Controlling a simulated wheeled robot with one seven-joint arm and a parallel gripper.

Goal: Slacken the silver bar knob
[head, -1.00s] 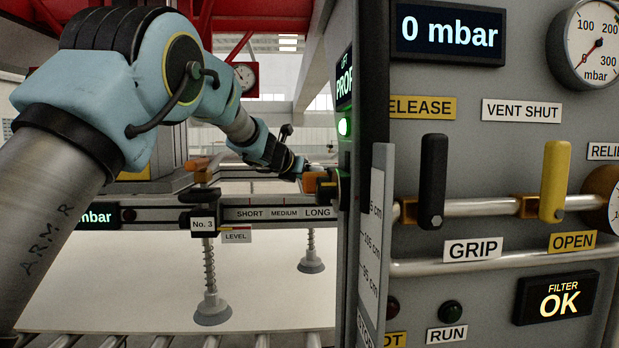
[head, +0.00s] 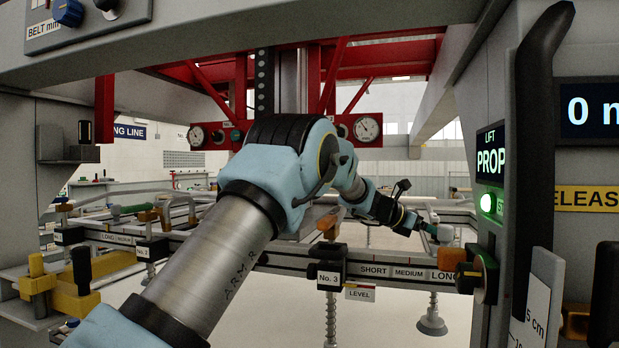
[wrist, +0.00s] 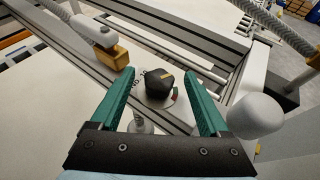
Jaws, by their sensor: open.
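My gripper (wrist: 162,108) is open, its two green fingers spread and nothing held between them. In the head view my gripper (head: 428,230) is near the right end of the beam, above the LONG mark. In the wrist view a black knob (wrist: 160,83) with a yellow mark sits on a pale plate on the beam, beyond the fingertips and between them in the picture. A rounded pale silver knob (wrist: 258,115) is just outside the right finger. I cannot tell whether either is the silver bar knob. Contact with the fingers is not clear.
The grey beam (head: 300,262) carries a No. 3 block (head: 330,275) and suction cups (head: 432,322). A control cabinet (head: 480,70) with a green-lit display stands close on the right.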

